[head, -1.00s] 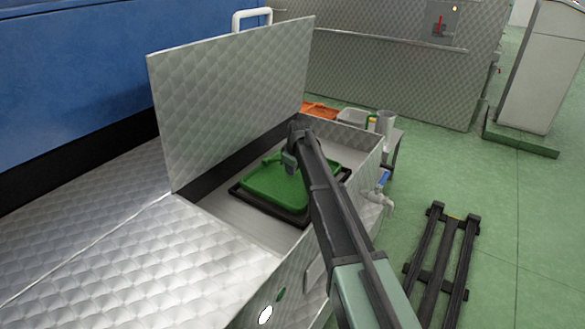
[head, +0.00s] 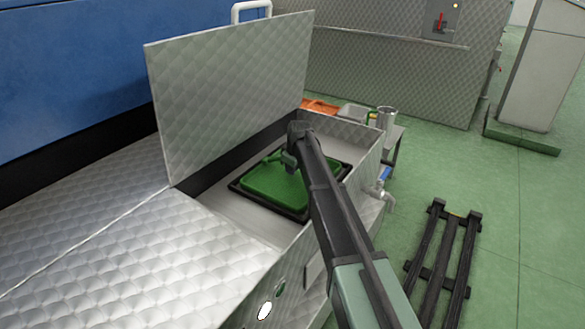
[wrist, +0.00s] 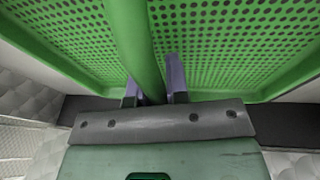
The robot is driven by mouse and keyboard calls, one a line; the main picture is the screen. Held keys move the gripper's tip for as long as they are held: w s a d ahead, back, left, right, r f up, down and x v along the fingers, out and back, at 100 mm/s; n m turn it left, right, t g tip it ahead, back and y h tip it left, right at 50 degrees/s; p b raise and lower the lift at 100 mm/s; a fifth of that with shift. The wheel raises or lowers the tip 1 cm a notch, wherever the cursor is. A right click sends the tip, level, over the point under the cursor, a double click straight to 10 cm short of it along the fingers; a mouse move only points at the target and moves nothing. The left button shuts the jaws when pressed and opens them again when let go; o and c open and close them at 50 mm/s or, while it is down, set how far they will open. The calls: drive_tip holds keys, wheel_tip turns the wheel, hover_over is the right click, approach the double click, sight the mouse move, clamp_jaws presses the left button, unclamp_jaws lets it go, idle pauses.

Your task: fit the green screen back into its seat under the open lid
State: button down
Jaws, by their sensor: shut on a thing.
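The green screen (head: 272,186) lies flat inside the black rectangular seat (head: 262,207) in the steel box. In the head view I cannot tell whether it rests fully down. In the wrist view its perforated face (wrist: 230,40) and green handle bar (wrist: 140,50) fill the upper half. My gripper (wrist: 152,92) is shut on the handle bar, one finger on each side. In the head view my gripper (head: 288,163) is above the screen, and my arm hides its right part. The quilted steel lid (head: 235,100) stands open behind and left of the seat.
The box's right wall (head: 345,133) rises close to my arm. A tap with a blue handle (head: 385,180) sticks out on its outer side. A side table with a metal cup (head: 387,118) and an orange tray (head: 320,106) stand beyond. A dark pallet (head: 442,255) lies on the floor.

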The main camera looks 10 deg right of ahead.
drive_tip(key=c, duration=1)
unclamp_jaws()
drive_tip(key=shift+c, duration=0.2)
drive_tip(key=p+v, duration=1)
drive_tip(key=v, duration=0.1)
